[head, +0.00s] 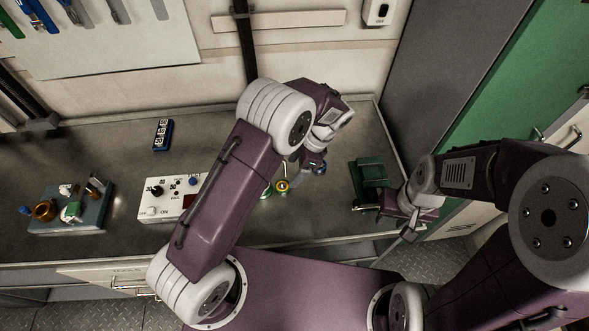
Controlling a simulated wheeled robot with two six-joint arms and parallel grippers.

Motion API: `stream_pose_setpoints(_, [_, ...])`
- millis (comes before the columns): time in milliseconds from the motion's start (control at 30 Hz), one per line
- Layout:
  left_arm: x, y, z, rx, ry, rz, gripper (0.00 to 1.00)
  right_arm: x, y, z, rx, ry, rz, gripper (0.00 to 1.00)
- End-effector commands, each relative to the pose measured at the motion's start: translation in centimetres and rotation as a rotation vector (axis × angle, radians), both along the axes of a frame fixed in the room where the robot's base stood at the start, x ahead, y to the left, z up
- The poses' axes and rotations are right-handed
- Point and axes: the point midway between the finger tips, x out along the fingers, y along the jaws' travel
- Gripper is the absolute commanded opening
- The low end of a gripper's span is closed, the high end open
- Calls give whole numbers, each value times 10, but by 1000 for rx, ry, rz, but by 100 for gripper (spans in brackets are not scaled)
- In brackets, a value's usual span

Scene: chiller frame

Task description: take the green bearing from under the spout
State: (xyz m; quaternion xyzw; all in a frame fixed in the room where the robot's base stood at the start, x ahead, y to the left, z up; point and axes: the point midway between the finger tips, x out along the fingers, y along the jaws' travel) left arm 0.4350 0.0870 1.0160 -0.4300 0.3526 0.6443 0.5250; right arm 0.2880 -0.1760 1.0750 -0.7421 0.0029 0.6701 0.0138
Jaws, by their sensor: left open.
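A small white and green piece (72,211) sits on a blue-grey fixture plate (90,228) at the left of the bench. It may be the green bearing under a spout; it is too small to be sure. Another small greenish ring (266,190) shows at the edge of my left arm, partly hidden by it. My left gripper (316,166) is open over the middle of the bench, near a yellow ring (282,186) and a small blue part (321,169). My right gripper (410,230) is at the bench's front right; its jaws are unclear.
The fixture also carries a copper-coloured ring (45,209) and a metal post (96,184). A white control box (172,198) stands between it and my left arm. A dark blue counter block (162,134) lies behind. A green device (371,176) stands at the right. The back left bench is mostly clear.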

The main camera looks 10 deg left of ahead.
Motion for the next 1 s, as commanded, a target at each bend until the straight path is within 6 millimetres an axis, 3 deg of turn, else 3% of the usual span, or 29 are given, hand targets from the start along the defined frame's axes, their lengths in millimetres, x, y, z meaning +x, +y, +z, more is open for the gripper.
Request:
stream_pose_setpoints(267, [-1,4,-6,1,3,2,72,0,0,3,0,0,0,36])
stream_pose_setpoints(700, [-7,31,-71,1,2,3,72,0,0,19,0,0,0,36])
stream_pose_setpoints(1000, [-8,34,-84,-1,0,2,72,0,0,20,0,0,0,36])
